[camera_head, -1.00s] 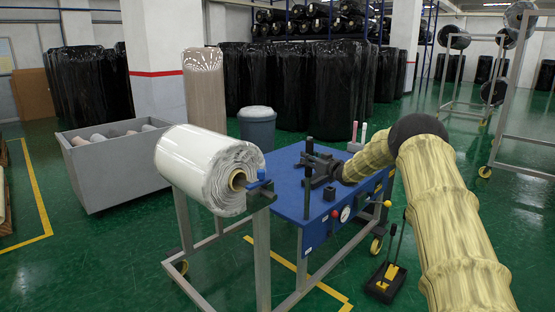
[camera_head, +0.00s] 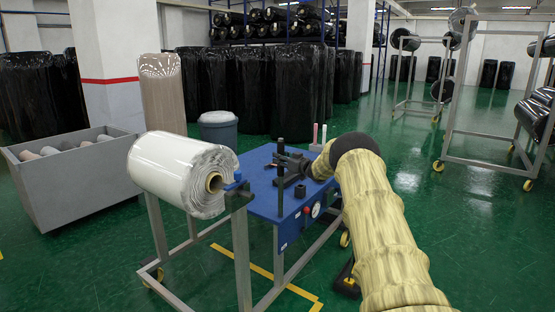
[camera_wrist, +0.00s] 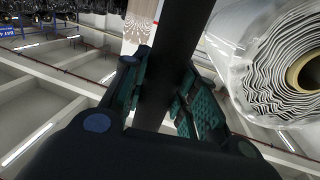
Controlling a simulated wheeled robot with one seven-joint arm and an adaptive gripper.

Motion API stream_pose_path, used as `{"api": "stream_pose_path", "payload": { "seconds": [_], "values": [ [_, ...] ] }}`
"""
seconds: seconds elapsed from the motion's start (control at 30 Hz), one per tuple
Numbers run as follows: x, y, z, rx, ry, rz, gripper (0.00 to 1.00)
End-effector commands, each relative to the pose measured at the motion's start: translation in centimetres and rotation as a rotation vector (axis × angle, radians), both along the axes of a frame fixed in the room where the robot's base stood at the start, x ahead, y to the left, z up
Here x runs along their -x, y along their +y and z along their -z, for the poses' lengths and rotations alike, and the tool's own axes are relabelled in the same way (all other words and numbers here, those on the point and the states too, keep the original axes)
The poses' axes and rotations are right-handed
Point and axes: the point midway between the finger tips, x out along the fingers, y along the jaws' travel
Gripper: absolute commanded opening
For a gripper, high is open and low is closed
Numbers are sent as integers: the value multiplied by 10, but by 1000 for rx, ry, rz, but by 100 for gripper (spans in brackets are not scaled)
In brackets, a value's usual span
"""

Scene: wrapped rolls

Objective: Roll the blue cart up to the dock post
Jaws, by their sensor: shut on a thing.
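The blue cart (camera_head: 262,206) stands in the middle of the head view, with a gauge on its near side and yellow casters on its metal legs. A black upright post (camera_head: 280,162) rises from its top. My gripper (camera_head: 284,166) is shut around this post; in the wrist view the dark post (camera_wrist: 174,60) runs between the green-padded fingers (camera_wrist: 165,92). My yellowish sleeved arm hides the cart's right part. I cannot tell which thing is the dock post; a grey metal post (camera_head: 241,255) with a blue top stands at the roll's near end.
A large white wrapped roll (camera_head: 172,170) lies left of the cart. A grey bin (camera_head: 85,187) of small rolls stands farther left, a grey-blue barrel (camera_head: 218,131) behind. Black wrapped rolls (camera_head: 242,90) line the back. Wheeled racks (camera_head: 478,135) stand right. Green floor is open between them.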

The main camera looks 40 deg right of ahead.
Motion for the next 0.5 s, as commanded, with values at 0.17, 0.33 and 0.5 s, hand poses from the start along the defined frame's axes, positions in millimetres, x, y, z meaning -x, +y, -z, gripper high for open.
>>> {"api": "stream_pose_path", "payload": {
  "seconds": [0.17,0.33,0.5],
  "values": [
    [1,-6,-8,1,-10,10,41],
    [-1,-2,-6,2,-7,6,51],
    [-3,4,-9,7,-6,3,51]
  ]
}}
